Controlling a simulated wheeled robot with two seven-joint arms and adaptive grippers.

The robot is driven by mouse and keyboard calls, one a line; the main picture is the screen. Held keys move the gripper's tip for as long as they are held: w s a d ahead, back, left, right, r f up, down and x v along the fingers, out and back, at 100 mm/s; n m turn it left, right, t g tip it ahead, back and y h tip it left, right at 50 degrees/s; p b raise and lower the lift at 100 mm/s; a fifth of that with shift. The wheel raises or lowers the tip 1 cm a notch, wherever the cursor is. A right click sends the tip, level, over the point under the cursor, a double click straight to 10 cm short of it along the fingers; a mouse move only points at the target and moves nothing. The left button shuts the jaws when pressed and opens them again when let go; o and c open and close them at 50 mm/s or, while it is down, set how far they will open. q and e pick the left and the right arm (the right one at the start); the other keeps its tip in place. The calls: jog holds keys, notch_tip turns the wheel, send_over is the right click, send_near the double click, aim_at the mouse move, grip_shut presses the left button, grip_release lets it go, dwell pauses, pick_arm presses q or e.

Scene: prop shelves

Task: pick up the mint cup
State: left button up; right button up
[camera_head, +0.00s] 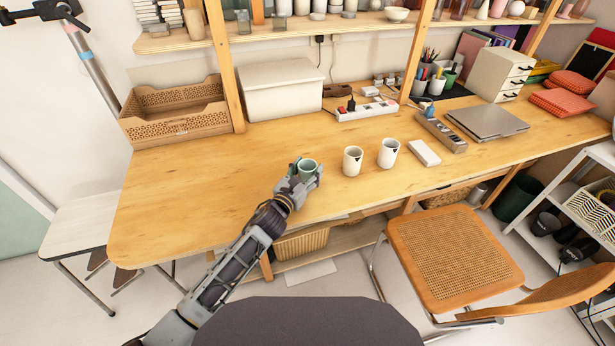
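The mint cup (308,166) is near the front edge of the table, left of two white cups, with its open top facing up. My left gripper (305,175) is at the cup, with its fingers close around the cup's sides. The gripper hides the lower part of the cup. I cannot tell whether the fingers press on it or whether its base touches the table. My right gripper is not in view.
Two white cups (352,161) (388,153) stand to the right of the mint cup. A white box (423,153), a power strip (367,110) and a laptop (487,122) lie further right and back. The left of the wooden table (190,195) is clear. A chair (455,258) stands in front.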

pick_arm(q)
jog(key=c, duration=0.5)
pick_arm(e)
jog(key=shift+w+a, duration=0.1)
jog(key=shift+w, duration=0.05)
pick_arm(q)
jog(key=shift+r, duration=0.1)
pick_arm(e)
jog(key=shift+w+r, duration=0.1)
pick_arm(q)
jog(key=shift+r, duration=0.5)
notch_tip(320, 180, up, 9)
jog(key=p, duration=0.2)
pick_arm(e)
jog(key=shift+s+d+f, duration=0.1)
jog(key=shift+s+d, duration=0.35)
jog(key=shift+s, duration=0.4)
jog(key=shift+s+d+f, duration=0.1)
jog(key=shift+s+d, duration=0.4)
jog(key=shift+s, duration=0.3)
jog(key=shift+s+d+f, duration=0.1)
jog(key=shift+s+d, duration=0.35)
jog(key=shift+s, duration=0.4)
pick_arm(q)
jog(key=shift+f, duration=0.1)
